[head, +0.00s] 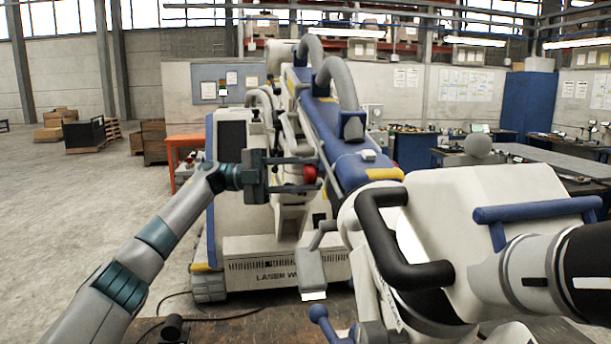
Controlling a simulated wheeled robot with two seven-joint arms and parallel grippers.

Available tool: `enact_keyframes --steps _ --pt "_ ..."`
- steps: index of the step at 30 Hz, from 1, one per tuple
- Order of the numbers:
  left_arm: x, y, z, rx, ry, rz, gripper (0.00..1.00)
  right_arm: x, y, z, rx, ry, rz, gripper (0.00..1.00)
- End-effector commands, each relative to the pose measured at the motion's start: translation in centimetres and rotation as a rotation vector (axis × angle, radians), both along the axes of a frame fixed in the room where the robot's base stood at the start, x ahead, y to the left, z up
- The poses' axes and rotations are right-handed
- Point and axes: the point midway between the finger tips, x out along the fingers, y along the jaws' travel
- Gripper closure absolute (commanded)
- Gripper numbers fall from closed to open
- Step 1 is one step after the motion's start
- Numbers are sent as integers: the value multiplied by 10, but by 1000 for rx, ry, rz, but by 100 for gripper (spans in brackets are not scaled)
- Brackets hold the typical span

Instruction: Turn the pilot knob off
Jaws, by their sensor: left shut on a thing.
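Any marking on the knob is too small to read. My right gripper is not in view.
A large white machine body with black handles (395,245) fills the lower right, close to me. A grey pedal-like lever (311,268) hangs below. Open concrete floor (90,215) lies at the left.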

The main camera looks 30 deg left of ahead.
Motion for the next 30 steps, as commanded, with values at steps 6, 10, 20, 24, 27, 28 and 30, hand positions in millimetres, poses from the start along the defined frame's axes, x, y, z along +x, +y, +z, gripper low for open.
enact_keyframes --steps 6,10,20,24,27,28,30 --pt "0 0 -1 0 2 0 45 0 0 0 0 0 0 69" --pt "0 0 -1 -1 2 0 45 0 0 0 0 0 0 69" --pt "-1 6 -2 0 2 1 45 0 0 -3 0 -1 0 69" --pt "-4 18 -4 -1 1 2 45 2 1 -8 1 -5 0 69" --pt "-8 32 -5 -2 1 3 45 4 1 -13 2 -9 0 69" --pt "-9 36 -5 -1 1 2 45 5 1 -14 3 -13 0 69" --pt "-12 47 -7 -2 2 3 45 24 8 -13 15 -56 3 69"
